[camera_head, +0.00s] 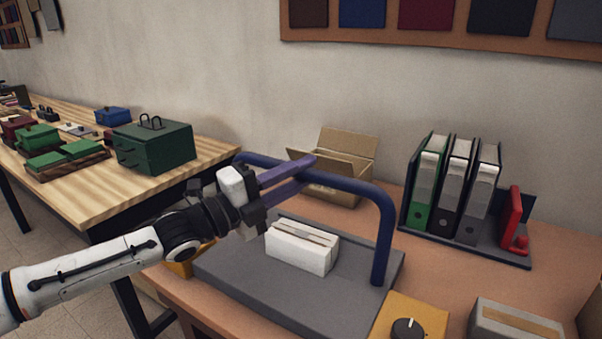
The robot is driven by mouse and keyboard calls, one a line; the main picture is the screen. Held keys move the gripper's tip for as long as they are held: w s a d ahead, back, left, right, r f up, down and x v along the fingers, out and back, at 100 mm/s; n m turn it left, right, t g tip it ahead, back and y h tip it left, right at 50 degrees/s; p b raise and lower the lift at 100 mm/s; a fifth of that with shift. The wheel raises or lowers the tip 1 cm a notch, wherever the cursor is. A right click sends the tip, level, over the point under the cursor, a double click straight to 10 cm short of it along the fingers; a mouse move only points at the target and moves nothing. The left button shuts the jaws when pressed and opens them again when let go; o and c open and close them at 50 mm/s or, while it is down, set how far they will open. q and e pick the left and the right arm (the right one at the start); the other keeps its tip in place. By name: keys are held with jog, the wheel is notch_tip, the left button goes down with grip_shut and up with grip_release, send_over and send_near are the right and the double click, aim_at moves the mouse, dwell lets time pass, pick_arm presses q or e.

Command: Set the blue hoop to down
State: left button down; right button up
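The blue hoop (385,230) stands raised over a grey base plate (225,271) on the right table. Its top bar runs from the back left to the front right, and its right leg comes down to the plate. A white block-like holder (301,248) with a slot on top sits on the plate under the hoop. My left gripper (308,169) reaches in from the left, its two purple fingers apart at the hoop's top bar. I cannot tell whether they touch or clamp the bar. The hoop's left leg is hidden behind my gripper. My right gripper is not in view.
An open cardboard box (345,160) stands behind the hoop. A rack of binders (455,190) and a red item (514,222) stand at right. A yellow box with a black knob (408,328) and a grey box (515,322) are in front.

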pick_arm(q)
jog(key=shift+w+d, duration=0.1)
jog(key=w+d+f+b, duration=0.3)
jog(key=w+d+b, duration=0.3)
jog(key=w, duration=0.2)
jog(key=shift+f, duration=0.4)
jog(key=shift+w, duration=0.15)
jog(key=shift+f, duration=0.1)
jog(key=c, duration=1.6)
grip_release()
jog(key=shift+o, duration=0.2)
